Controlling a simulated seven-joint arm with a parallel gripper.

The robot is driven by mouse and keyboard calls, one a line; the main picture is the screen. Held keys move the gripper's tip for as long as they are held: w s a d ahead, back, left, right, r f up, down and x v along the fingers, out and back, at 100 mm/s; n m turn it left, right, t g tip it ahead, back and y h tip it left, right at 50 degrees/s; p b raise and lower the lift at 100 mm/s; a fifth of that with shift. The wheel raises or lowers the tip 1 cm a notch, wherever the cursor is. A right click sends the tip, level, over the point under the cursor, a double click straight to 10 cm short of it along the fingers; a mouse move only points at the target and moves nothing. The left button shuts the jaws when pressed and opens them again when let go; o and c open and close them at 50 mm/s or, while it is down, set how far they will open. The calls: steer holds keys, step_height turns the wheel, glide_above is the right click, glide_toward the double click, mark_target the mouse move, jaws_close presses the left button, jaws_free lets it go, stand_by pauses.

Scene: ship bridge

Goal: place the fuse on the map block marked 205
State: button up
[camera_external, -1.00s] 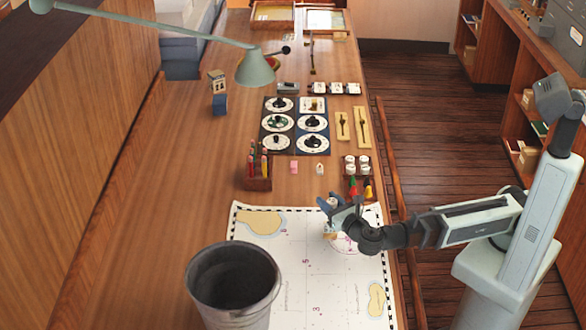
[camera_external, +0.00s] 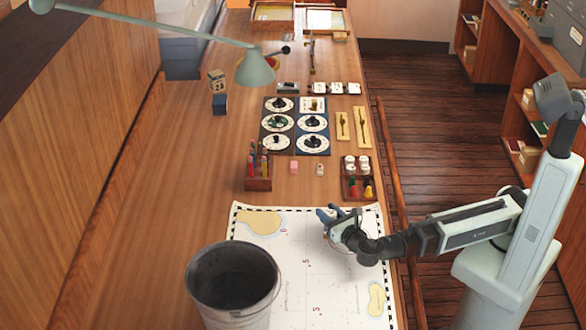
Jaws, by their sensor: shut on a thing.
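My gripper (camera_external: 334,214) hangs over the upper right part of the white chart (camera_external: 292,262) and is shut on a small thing. That thing is almost wholly hidden by the fingers; I take it to be the fuse, but its shape cannot be made out. No mark 205 is readable at this size. A small wooden block with dark marks (camera_external: 217,80) and a dark blue block (camera_external: 219,103) stand at the left of the table, far from my gripper. A pink block (camera_external: 293,167) and a small beige piece (camera_external: 320,169) lie beyond the chart.
A grey bucket (camera_external: 233,284) stands on the chart's left side. A pencil box (camera_external: 258,184) and a tray of white pieces and coloured cones (camera_external: 347,195) stand beyond the chart. Dials (camera_external: 278,124) fill the middle. A lamp (camera_external: 254,70) overhangs the table; its left side is mostly bare.

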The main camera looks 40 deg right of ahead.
steer(key=o, duration=1)
steer(key=shift+o, duration=0.2)
steer(key=shift+s+r, duration=0.1)
steer(key=shift+r, duration=0.05)
steer(key=s, duration=0.4)
steer(key=s+a, duration=0.1)
steer(key=s, duration=0.2)
steer(key=s+a, duration=0.1)
steer(key=s, duration=0.3)
steer(key=shift+s+a, duration=0.15)
steer(key=shift+s, duration=0.15)
